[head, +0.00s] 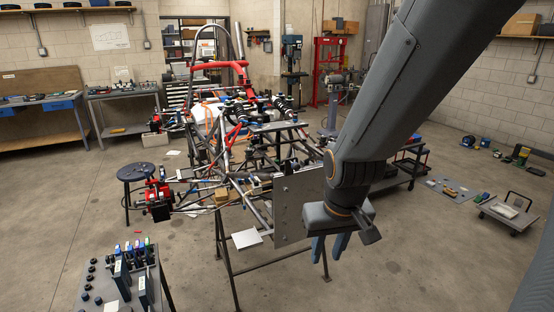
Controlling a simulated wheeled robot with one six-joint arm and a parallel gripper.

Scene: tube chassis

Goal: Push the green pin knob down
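A small green knob (147,243) shows at the lower left. It stands at the right end of a short row of coloured knobs on a dark bench panel (97,272). I take it to be the green pin knob; it is too small to tell how far up it sits. My gripper (326,262) hangs pointing down right of the centre, beside the grey plate on the tube chassis. Its two blue fingers are apart with nothing seen between them. It is far to the right of the green knob and not touching it.
The tube chassis (232,67) on its stand lies between my gripper and the knob panel. A grey plate (297,203) on it is close to my gripper. A round stool (138,172) stands behind the panel. The floor at the lower right is mostly clear.

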